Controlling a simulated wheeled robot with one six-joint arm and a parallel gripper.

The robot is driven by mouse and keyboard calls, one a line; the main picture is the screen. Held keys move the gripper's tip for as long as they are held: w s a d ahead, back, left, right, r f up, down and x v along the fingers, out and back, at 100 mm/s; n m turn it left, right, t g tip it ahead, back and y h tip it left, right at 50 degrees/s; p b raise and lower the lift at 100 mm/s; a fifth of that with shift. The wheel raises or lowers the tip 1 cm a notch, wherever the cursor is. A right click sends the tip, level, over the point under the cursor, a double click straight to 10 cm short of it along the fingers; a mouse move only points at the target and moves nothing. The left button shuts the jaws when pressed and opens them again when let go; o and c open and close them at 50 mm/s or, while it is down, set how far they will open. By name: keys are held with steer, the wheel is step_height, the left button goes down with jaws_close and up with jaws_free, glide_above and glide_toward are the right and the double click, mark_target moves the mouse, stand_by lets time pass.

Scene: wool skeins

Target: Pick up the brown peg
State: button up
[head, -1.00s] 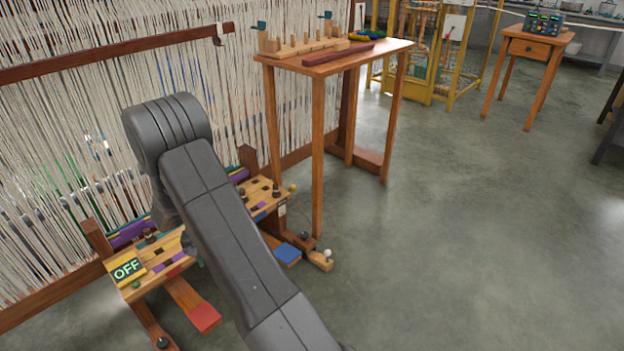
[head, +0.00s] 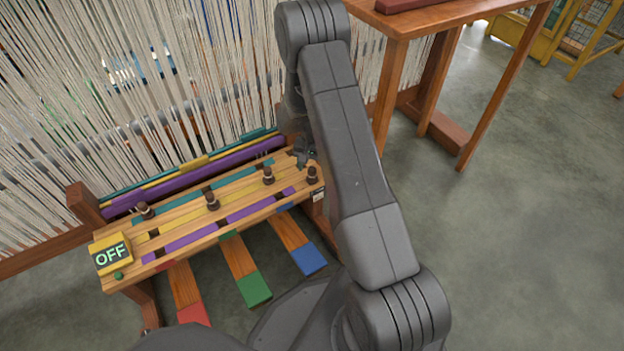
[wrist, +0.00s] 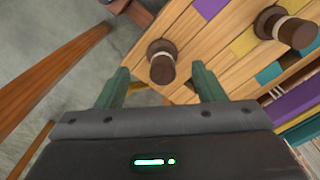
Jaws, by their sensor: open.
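Several brown pegs with pale bands stand in a row on the wooden board of the loom. The rightmost brown peg (head: 312,175) stands near the board's right end, just below my gripper (head: 303,155) in the head view. In the wrist view, a brown peg (wrist: 162,65) shows between and beyond the tips of my open, empty gripper (wrist: 161,80). It appears to be that rightmost peg. A second brown peg (wrist: 288,27) is to its right in the wrist view. My arm partly hides the area behind the gripper in the head view.
The board (head: 180,215) has purple, teal and yellow strips and an OFF sign (head: 111,254) at left. Red, green and blue pedals (head: 309,259) stick out below. Loom threads (head: 120,80) hang behind. A wooden table (head: 395,60) stands at right, with free floor beyond.

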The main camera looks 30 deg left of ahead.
mark_target(312, 177)
step_height(312, 177, down, 5)
steer(key=shift+a+r+b, duration=0.15)
steer(key=shift+r+b, duration=0.05)
steer(key=shift+b, duration=0.7)
steer(key=shift+r, duration=0.1)
steer(key=c, duration=1.1)
steer(key=shift+o, duration=0.2)
